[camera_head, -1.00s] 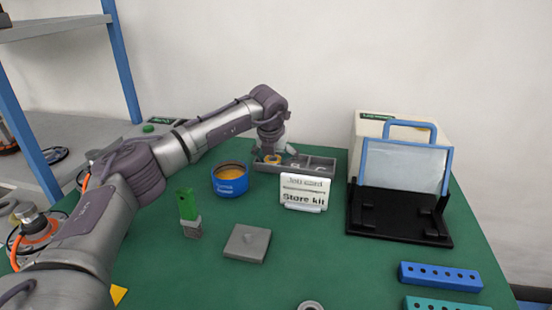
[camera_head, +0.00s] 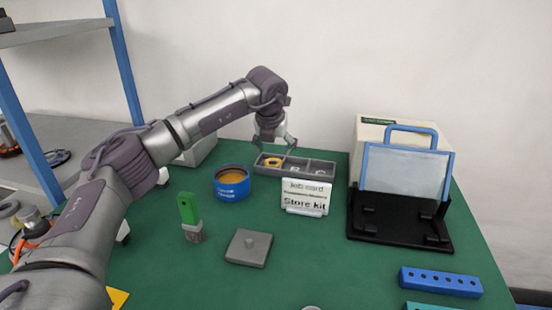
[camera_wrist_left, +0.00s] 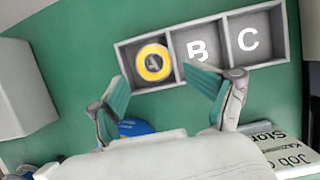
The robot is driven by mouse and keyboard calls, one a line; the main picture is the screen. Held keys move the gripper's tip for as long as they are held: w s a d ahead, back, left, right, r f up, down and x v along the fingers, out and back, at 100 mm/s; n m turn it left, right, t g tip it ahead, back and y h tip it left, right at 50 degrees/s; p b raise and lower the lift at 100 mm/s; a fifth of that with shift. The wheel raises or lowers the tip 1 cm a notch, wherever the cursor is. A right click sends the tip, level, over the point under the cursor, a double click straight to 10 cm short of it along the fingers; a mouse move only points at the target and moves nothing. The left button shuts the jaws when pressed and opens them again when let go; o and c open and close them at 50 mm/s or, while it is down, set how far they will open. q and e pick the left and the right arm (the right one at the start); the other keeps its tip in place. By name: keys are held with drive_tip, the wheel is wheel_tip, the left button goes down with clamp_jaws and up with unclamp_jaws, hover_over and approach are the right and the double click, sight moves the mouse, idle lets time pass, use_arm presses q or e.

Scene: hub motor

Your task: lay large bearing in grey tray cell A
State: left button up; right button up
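The grey tray (camera_head: 318,161) stands at the back of the green table, with its cells lettered A, B and C in the left wrist view (camera_wrist_left: 221,19). The large bearing, a yellow-orange ring (camera_wrist_left: 154,62), lies in cell A, with the letter showing through its hole. It also shows in the tray's left cell in the head view (camera_head: 272,161). My left gripper (camera_head: 276,148) is above the tray's left end, its teal fingertips (camera_wrist_left: 158,82) spread wide and empty, apart from the ring. My right gripper is in neither view.
A blue tin (camera_head: 231,188) with orange contents and a "Store kit" sign (camera_head: 305,197) stand in front of the tray. A grey block (camera_head: 249,247) and a green-handled brush (camera_head: 189,212) are nearer. A black stand with a blue-framed panel (camera_head: 405,168) is right.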

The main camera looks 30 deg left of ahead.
use_arm(q)
drive_tip(key=v, duration=0.7)
drive_tip(key=shift+r, duration=0.15)
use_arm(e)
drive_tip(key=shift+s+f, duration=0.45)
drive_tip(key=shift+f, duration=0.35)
use_arm(q)
drive_tip(key=shift+s, duration=0.1)
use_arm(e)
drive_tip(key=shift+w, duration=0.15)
